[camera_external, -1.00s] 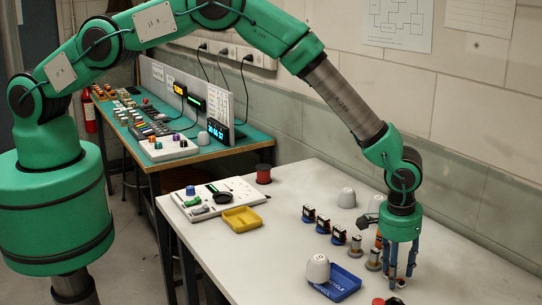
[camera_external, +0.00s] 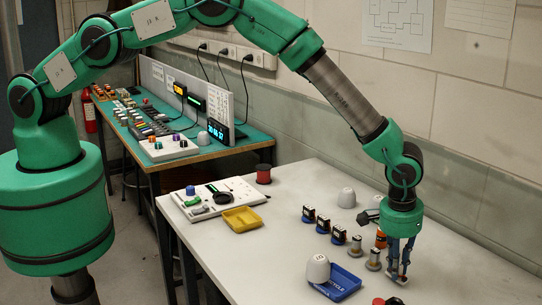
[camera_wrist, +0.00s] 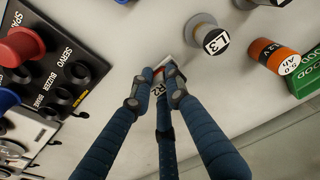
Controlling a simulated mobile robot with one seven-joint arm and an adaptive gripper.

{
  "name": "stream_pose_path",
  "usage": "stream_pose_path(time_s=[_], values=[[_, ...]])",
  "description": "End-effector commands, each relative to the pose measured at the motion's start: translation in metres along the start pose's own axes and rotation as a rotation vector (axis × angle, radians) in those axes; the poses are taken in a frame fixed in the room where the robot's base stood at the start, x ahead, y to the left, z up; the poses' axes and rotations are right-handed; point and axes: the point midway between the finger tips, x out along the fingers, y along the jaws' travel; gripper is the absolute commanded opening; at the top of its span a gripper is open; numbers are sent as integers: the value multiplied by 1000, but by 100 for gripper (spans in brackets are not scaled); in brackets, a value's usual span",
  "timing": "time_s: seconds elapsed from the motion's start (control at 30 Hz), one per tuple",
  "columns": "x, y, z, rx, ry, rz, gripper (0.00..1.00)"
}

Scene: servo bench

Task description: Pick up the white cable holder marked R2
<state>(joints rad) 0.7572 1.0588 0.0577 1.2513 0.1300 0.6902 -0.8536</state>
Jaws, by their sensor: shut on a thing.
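The white piece marked R2 (camera_wrist: 159,91) is in the wrist view, between the blue fingers and partly covered by them. My gripper (camera_wrist: 163,80) is shut on it. In the external view my gripper (camera_external: 398,272) points down at the right side of the white table, and the piece is too small and covered to make out. I cannot tell whether it is touching the table or just above it.
A spool marked L3 (camera_wrist: 214,38) and an orange battery (camera_wrist: 274,55) stand nearby. A dark panel (camera_wrist: 70,75) with red and blue knobs fills the wrist view's left. A blue tray (camera_external: 350,283) and white cup (camera_external: 318,267) are left of my gripper.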

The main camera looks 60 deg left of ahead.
Motion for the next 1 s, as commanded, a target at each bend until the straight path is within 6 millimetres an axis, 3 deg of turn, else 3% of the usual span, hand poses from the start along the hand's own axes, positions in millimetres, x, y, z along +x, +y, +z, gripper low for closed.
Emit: stream_pose_path(time_s=[0.6,1.0], values=[[-79,0,-10,0,1,1,0],[-89,0,-11,0,0,0,0]])
